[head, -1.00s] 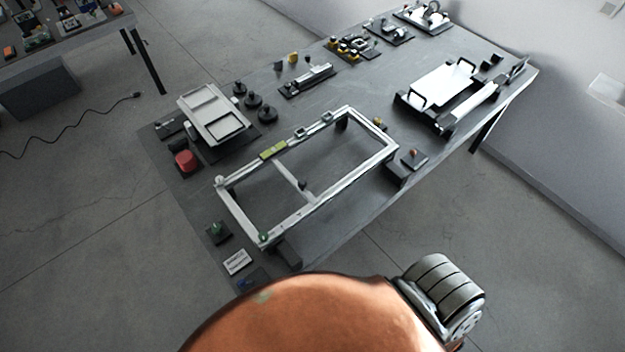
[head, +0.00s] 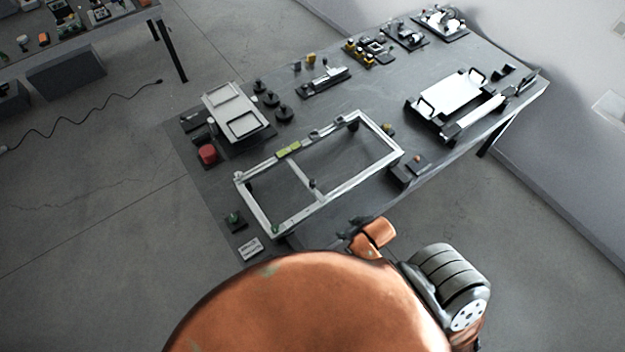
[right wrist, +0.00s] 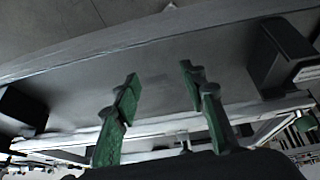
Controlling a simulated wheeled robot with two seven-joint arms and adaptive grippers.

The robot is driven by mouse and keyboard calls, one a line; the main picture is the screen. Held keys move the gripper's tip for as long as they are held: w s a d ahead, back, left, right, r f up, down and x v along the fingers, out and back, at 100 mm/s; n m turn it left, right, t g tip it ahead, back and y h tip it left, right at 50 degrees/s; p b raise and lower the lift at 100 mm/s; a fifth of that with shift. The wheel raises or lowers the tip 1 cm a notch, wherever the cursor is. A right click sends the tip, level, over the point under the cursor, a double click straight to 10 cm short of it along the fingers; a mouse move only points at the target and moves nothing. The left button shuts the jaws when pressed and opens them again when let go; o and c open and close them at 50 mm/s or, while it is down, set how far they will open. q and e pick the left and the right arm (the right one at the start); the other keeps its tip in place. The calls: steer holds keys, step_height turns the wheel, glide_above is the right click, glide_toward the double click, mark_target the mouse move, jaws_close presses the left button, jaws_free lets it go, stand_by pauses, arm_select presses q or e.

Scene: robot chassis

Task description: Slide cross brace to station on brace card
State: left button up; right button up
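A pale rectangular frame (head: 335,200) lies on the dark workbench. The cross brace (head: 303,182) is a thin bar spanning its two long rails left of the middle, with a small dark knob near its front end. A small white card with print (head: 250,248) lies by the frame's front left corner; I cannot read it. My right gripper (head: 352,228) is just outside the frame's front rail, partly hidden by my orange arm. In the right wrist view its green fingers (right wrist: 158,75) are apart with nothing between them, and a pale rail (right wrist: 160,128) crosses behind. My left gripper is not in view.
Dark blocks (head: 408,172) stand under or beside the frame's corners. A grey tray unit (head: 235,112), a red block (head: 207,154) and several dark knobs are behind left. A white-topped fixture (head: 450,92) is at right. The frame's inside is mostly clear.

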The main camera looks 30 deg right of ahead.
mark_target(315, 184)
steer(key=w+r+t+y, duration=0.1)
steer(key=w+r+t, duration=0.1)
steer(key=w, duration=0.2)
steer(key=w+r+n+t+y, duration=0.1)
steer(key=w+r+t, duration=0.2)
steer(key=w, duration=0.2)
steer(key=w+r+t+y+p, duration=0.1)
steer(key=w+r+t, duration=0.1)
steer(key=w, duration=0.3)
steer(key=shift+a+r+n+t, duration=0.25)
steer(key=shift+a+n+t, duration=0.05)
steer(key=shift+w, duration=0.2)
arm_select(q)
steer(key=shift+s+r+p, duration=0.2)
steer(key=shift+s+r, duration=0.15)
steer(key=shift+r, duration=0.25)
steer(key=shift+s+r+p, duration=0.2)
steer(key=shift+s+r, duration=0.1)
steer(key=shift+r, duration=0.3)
arm_select(e)
steer(key=x, duration=0.7)
steer(key=shift+w+a, duration=0.1)
steer(key=shift+a, duration=0.05)
steer(key=shift+c, duration=0.6)
jaws_close()
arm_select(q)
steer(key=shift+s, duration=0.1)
